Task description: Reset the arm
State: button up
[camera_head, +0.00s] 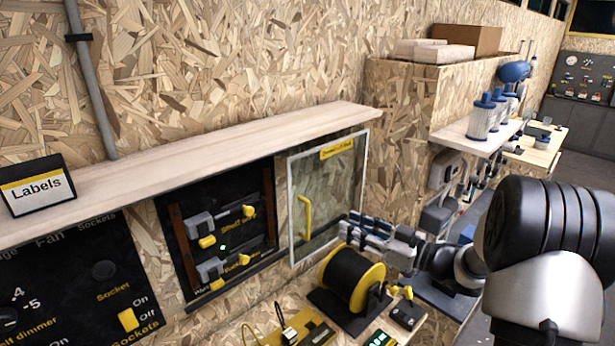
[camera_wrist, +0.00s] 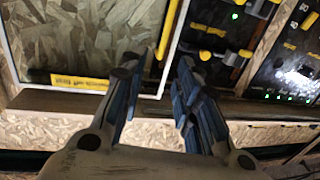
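My gripper (camera_head: 350,230) is at the end of my arm, which reaches in from the right in the head view. It is in front of the lower right part of a glass door with a white frame (camera_head: 291,205). In the wrist view my gripper (camera_wrist: 160,64) shows two blue-padded fingers spread apart, with nothing between them. The door's yellow handle (camera_head: 305,217) is left of the gripper in the head view. The handle (camera_wrist: 168,30) also shows beyond the fingertips in the wrist view, and I see no grip on it.
A black panel with levers (camera_head: 222,245) is left of the door, under a long wooden shelf (camera_head: 200,150). A black and yellow cable reel (camera_head: 350,280) stands below my gripper. Blue-topped filters (camera_head: 482,115) stand on a shelf at right.

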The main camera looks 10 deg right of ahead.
notch_tip(320, 180, up, 7)
jog(key=w+d+m+t+h, duration=0.2)
jog(key=w+m+h, duration=0.1)
jog(key=h, duration=0.5)
jog(key=s+d+r+m+g+h, duration=0.2)
jog(key=s+r+m+h, duration=0.15)
jog(key=s+h, duration=0.35)
jog(key=s+a+f+g+y, duration=0.1)
jog(key=s+a+f+g, duration=0.1)
jog(key=s, duration=0.8)
jog(key=s+a+f+m+g, duration=0.1)
jog(key=s+a+f+g, duration=0.2)
jog(key=s, duration=0.7)
jog(key=s+a+f+m+g+y, duration=0.1)
jog(key=s+a+f+g, duration=0.2)
jog(key=s+a, duration=0.3)
jog(key=s, duration=0.4)
jog(key=shift+s+f+y, duration=0.3)
jog(key=shift+f, duration=0.1)
jog(key=shift+d+m, duration=0.1)
jog(key=shift+m, duration=0.15)
